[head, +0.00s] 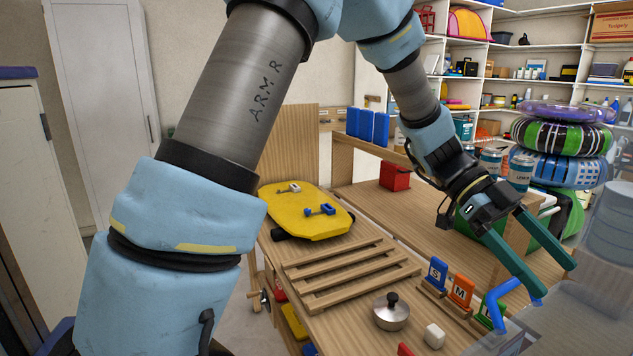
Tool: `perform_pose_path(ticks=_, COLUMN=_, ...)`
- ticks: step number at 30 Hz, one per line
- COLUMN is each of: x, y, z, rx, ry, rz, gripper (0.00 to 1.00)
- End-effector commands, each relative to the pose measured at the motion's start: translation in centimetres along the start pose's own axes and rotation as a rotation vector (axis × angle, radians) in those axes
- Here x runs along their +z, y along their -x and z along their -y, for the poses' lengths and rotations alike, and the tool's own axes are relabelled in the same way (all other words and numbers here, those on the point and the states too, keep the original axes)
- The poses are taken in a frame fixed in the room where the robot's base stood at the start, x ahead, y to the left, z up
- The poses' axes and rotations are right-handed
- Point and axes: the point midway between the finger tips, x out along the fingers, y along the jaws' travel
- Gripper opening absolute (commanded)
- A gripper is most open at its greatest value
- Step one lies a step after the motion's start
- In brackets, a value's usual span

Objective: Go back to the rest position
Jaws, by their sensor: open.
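My arm reaches from the left over the wooden workbench (352,318). My gripper (556,284) is at the right, with its two green fingers apart and nothing seen between them. The fingers point down and to the right, near a bent blue tube (494,303) and a clear, see-through container (560,325). Whether a finger touches the blue tube cannot be told. The ice maker itself cannot be made out for certain.
A wooden slatted rack (350,270), a yellow board (300,213), a metal lidded pot (391,312), a white cube (434,336) and upright letter blocks (461,290) occupy the bench. Cans (521,172) and stacked swim rings (563,140) stand behind my gripper. A red box (395,176) sits farther back.

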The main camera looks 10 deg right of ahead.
Motion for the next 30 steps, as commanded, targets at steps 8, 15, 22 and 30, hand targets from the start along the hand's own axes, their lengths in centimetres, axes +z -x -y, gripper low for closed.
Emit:
perform_pose_path(ticks=8, x=2.0, y=2.4, z=3.2, rx=-0.248, ry=0.045, rz=0.020, gripper=1.00)
perform_pose_path(ticks=15, x=6.1, y=7.9, z=6.6, rx=-0.599, ry=0.149, rz=0.081, gripper=1.00)
perform_pose_path(ticks=22, x=14.4, y=18.4, z=6.4, rx=-1.068, ry=0.399, rz=0.232, gripper=1.00)
perform_pose_path(ticks=30, x=25.6, y=29.1, z=-5.2, rx=-1.517, ry=0.926, rz=0.450, gripper=1.00)
